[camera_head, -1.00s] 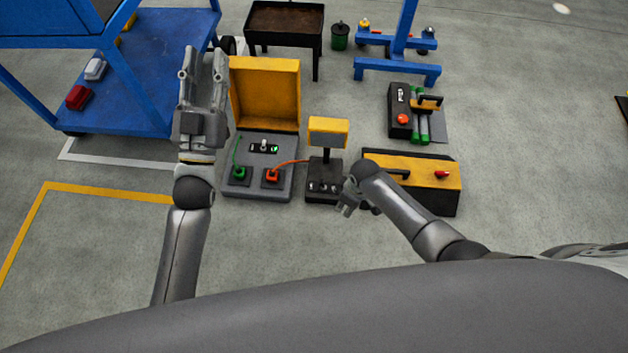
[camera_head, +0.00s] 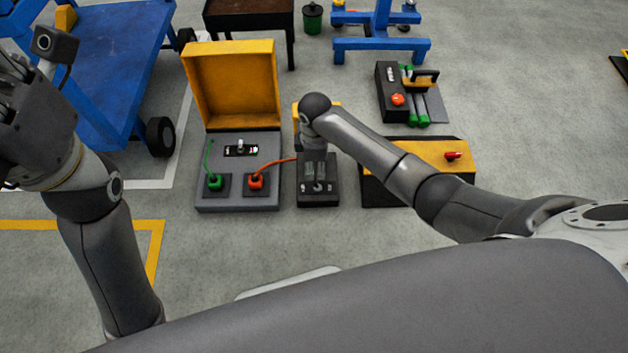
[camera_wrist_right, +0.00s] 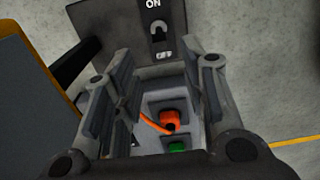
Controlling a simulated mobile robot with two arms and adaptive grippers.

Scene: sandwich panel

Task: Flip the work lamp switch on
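The work lamp has a black base (camera_head: 318,199) with small switches or marks on its top. Its yellow head (camera_head: 297,108) is mostly hidden behind my right arm. My right gripper (camera_head: 315,172) points down over the base. In the right wrist view its fingers (camera_wrist_right: 158,100) stand apart with nothing held between them. A toggle switch (camera_wrist_right: 158,32) sits on the black panel beyond the fingers, by an "ON" label. I cannot tell which way its lever is set or whether a finger touches it. My left gripper (camera_head: 35,110) is raised at the far left, partly cut off.
An open yellow-lidded case (camera_head: 238,202) stands left of the lamp, with green (camera_head: 214,182) and orange (camera_head: 256,180) plugs. An orange cable runs to the lamp. A yellow-topped black box (camera_head: 430,152) is at the right. Floor in front is clear.

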